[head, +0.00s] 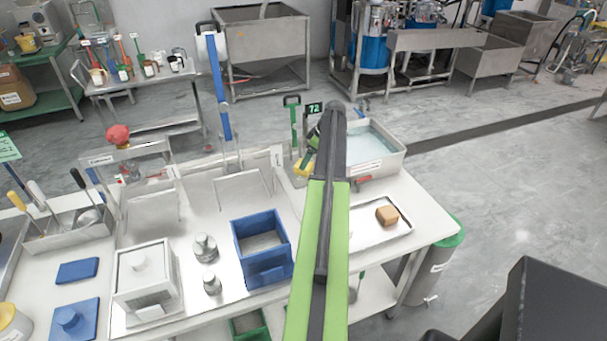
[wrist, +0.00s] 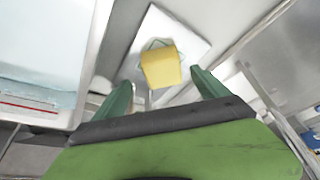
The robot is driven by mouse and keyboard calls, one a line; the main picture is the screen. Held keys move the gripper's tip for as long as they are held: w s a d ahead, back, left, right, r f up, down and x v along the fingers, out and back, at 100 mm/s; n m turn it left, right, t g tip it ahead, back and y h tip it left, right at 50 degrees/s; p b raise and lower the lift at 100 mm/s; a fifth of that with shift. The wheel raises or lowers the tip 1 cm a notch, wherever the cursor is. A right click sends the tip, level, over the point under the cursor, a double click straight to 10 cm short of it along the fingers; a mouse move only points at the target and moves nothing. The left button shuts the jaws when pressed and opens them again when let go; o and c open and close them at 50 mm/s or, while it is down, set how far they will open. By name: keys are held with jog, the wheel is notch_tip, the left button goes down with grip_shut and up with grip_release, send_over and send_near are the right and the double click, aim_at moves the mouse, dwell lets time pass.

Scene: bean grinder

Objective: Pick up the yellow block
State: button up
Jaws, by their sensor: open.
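The yellow block (wrist: 161,67) rests on a pale square plate (wrist: 190,38) in the wrist view. My gripper (wrist: 160,80) is open, with its two green fingers apart on either side of the block's near end. Gaps show between the fingers and the block, and nothing is held. In the head view a yellow patch (head: 303,166), likely the block, shows just left of my arm, below a green display reading 72 (head: 314,109). My arm hides much of that area.
A water-filled basin (head: 371,150) stands right of my arm. A tray (head: 372,235) with a tan block (head: 387,215) lies in front of it. A blue bin (head: 262,275), metal weights (head: 206,248) and a white box (head: 146,280) stand to the left. Upright panels rise behind.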

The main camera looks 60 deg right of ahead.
jog(key=b+x, duration=0.5)
jog(key=shift+a+f, duration=0.2)
jog(key=shift+r, duration=0.2)
jog(key=shift+r+p, duration=0.1)
jog(key=shift+p, duration=0.25)
jog(key=c, duration=1.8)
